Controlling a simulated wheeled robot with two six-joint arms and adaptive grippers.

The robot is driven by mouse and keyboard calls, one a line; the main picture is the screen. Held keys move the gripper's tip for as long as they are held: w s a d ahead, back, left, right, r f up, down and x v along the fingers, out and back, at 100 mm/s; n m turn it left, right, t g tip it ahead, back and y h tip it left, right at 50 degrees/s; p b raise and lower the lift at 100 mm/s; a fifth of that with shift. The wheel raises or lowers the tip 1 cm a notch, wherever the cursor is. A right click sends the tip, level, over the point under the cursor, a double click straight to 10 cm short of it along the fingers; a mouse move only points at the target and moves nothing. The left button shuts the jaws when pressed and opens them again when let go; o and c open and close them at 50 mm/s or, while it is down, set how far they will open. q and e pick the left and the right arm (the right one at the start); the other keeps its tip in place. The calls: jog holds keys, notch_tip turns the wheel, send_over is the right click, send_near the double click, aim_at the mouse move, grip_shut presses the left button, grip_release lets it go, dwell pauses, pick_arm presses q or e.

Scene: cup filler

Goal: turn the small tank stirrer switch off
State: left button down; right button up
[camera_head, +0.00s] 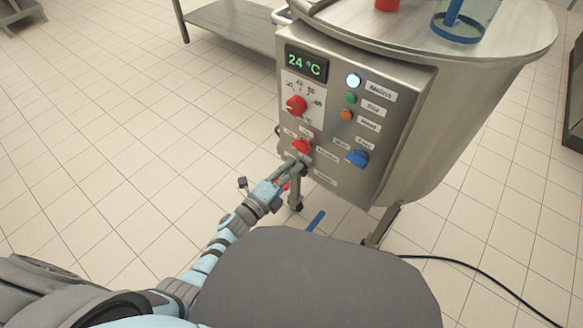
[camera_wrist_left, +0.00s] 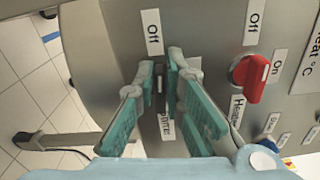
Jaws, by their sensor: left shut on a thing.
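The small tank (camera_head: 440,120) carries a steel control panel (camera_head: 395,125). My left gripper (camera_head: 300,166) is at the panel's lower left edge, below a red switch (camera_head: 301,146). In the left wrist view, its fingertips (camera_wrist_left: 162,72) are closed around a dark, narrow switch lever (camera_wrist_left: 160,88). An "Off" label (camera_wrist_left: 153,32) is above the lever, and a partly hidden label that seems to read "Stirrer" (camera_wrist_left: 165,128) is below. The fingers hide most of the switch, so its exact position is unclear. The right gripper is out of view.
The red switch (camera_wrist_left: 255,77) labelled "Heater" sits beside the fingers. The panel also has a red temperature knob (camera_head: 296,104), a display (camera_head: 306,64) reading 24 °C, a lit white lamp (camera_head: 353,80) and a blue knob (camera_head: 357,158). A black cable (camera_head: 480,285) lies on the floor.

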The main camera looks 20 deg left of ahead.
pick_arm(q)
jog(key=shift+f+n, duration=0.15)
jog(key=shift+n, duration=0.55)
jog(key=c, duration=1.7)
grip_release()
jog(key=v, duration=1.2)
jog(key=shift+f+n, duration=0.1)
jog(key=shift+n, duration=0.2)
